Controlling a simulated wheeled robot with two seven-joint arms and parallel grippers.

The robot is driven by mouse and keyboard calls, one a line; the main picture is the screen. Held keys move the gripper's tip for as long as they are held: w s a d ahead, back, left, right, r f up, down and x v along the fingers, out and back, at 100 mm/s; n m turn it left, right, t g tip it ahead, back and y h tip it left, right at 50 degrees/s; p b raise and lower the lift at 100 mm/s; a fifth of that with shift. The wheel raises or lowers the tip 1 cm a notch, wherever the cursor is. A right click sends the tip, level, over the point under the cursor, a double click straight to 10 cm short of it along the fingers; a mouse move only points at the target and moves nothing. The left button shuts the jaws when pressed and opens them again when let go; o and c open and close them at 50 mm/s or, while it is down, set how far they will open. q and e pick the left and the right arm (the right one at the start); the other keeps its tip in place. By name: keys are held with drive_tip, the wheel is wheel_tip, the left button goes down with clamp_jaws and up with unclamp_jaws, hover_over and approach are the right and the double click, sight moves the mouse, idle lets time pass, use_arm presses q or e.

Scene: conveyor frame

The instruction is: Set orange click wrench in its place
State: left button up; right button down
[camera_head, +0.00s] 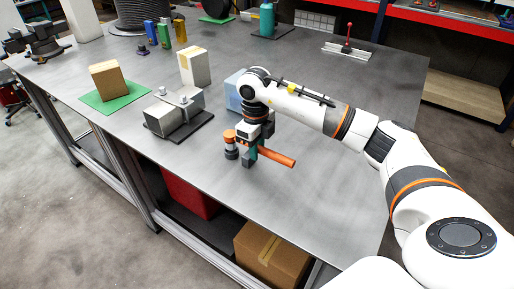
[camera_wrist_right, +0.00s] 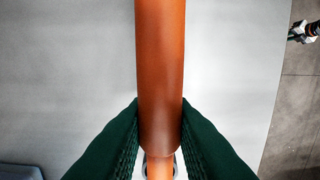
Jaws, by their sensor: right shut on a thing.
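The orange click wrench (camera_head: 278,157) is held by my right gripper (camera_head: 250,157), with its orange handle pointing right over the bare grey table. In the right wrist view the orange handle (camera_wrist_right: 160,65) runs up the middle, between the two dark green fingers of my right gripper (camera_wrist_right: 160,145). The far end of the wrench is hidden by the gripper in the head view. I cannot tell whether the wrench touches the table. My left gripper is not in view.
A small orange, white and dark cylinder (camera_head: 230,143) is just left of the gripper. A grey block fixture (camera_head: 178,114) on a dark plate and a cardboard box (camera_head: 107,80) on a green mat (camera_head: 112,103) are further left.

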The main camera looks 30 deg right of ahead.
drive_tip(key=shift+f, duration=0.2)
drive_tip(key=shift+f+b, duration=1.15)
drive_tip(key=shift+f, duration=0.2)
drive_tip(key=c, duration=1.2)
unclamp_jaws()
wheel_tip(320, 180, up, 12)
drive_tip(key=shift+w+r+b, duration=0.1)
drive_tip(key=shift+w+b, duration=0.05)
drive_tip(key=shift+b, duration=0.25)
